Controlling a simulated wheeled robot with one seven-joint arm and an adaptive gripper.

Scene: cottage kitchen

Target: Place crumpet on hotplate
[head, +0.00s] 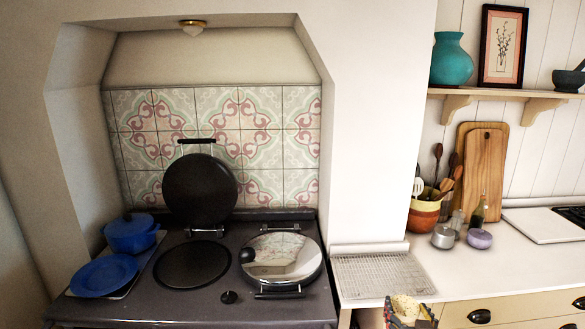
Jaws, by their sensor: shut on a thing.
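The crumpet (406,306) is pale and round, at the bottom edge of the head view, in front of the counter. My gripper (409,317) is shut on it; the lower part of the gripper is cut off by the frame. The bare hotplate (192,265) is a dark round disc on the left of the range top. Its dark round lid (200,190) stands raised behind it. The crumpet is well to the right of the hotplate and nearer the camera.
A shiny closed lid (281,256) covers the right plate. A blue pot (132,233) and blue plate (103,276) stand left of the hotplate. A wire rack (381,275) lies on the counter, with a utensil pot (424,212) and jars behind.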

